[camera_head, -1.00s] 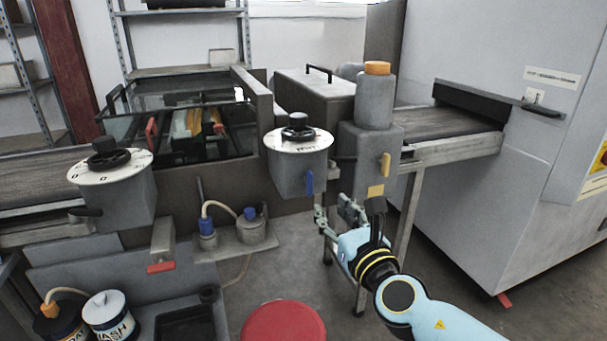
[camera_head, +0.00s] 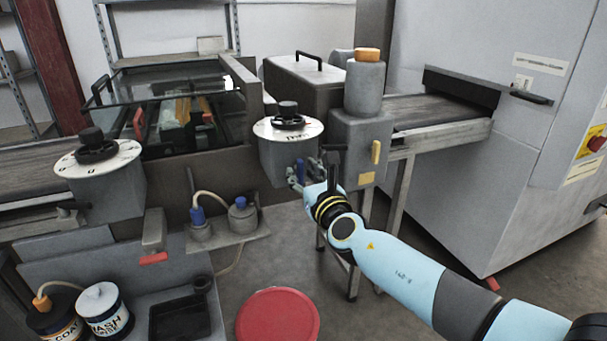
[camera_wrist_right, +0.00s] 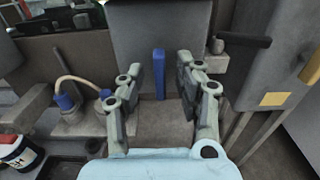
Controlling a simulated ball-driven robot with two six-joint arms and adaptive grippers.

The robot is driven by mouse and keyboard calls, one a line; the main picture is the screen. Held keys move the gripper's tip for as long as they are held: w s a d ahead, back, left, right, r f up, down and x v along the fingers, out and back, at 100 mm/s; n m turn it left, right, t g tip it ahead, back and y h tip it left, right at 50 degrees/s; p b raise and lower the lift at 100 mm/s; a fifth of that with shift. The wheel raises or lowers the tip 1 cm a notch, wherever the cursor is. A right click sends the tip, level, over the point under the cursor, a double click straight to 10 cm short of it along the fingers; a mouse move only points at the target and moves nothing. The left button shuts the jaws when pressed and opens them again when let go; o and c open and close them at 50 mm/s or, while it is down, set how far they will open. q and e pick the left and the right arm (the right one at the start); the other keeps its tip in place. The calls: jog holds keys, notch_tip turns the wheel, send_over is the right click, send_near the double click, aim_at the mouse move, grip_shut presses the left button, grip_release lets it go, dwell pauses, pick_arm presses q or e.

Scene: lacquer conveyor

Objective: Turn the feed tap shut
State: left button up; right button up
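A blue lever (camera_wrist_right: 159,74) hangs upright on the front of the grey middle box (camera_head: 287,158), which has a white dial and black knob on top. I cannot read a label naming it as the feed tap. My right gripper (camera_head: 305,171) is at this box's lower front. In the right wrist view my right gripper (camera_wrist_right: 159,84) is open, with one finger on each side of the blue lever and a gap visible on both sides. In the head view the fingers largely hide the lever. My left gripper is not in view.
A yellow lever (camera_head: 376,152) is on the grey housing to the right, and a red-tipped lever (camera_head: 153,257) is at left. A blue-capped fitting with a hose (camera_head: 198,222) stands on a shelf.

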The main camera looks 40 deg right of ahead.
grip_shut()
dwell(0.3)
jog(key=m+b, duration=0.1)
jog(key=m, duration=0.1)
jog(key=m+b, duration=0.1)
jog(key=shift+d+f+m+b, duration=0.1)
jog(key=shift+f+m+b, duration=0.1)
jog(key=shift+m+b, duration=0.15)
jog(key=m+b, duration=0.3)
jog(key=m, duration=0.4)
jog(key=m+b, duration=0.4)
jog(key=m, duration=0.3)
jog(key=shift+s+d+f, duration=0.1)
jog(key=shift+d+f, duration=0.1)
jog(key=shift+m, duration=0.25)
grip_release()
